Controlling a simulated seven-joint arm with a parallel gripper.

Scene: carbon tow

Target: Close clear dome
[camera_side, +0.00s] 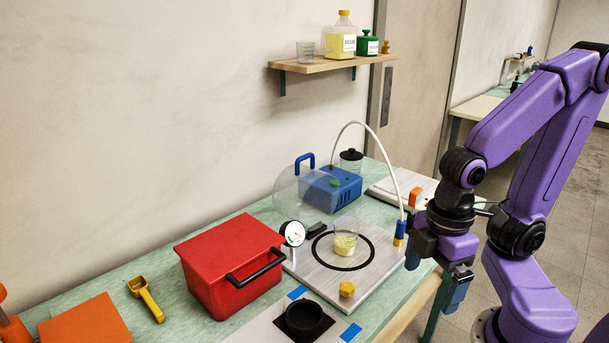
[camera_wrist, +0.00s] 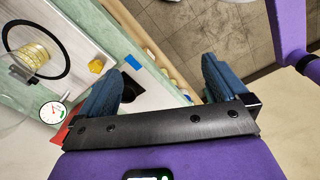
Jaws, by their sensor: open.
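The clear dome (camera_side: 290,187), with a blue handle (camera_side: 304,160), stands tipped up on edge at the back of the pale base plate (camera_side: 376,284). Its see-through edge also shows at the left of the wrist view (camera_wrist: 14,108). The black ring (camera_side: 316,250) on the plate is uncovered. A beaker of yellow material (camera_side: 345,243) stands inside the ring. My gripper (camera_side: 434,274) is open and empty, off the plate's right end near the table edge, well apart from the dome. Both fingers show apart in the wrist view (camera_wrist: 160,86).
A white hose (camera_side: 383,150) arches from the blue box (camera_side: 338,190) to a fitting near my gripper. A gauge (camera_side: 292,233) and yellow knob (camera_side: 347,289) stand on the plate. A red box (camera_side: 212,262) is left, a black cup (camera_side: 303,318) in front. Open floor lies right.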

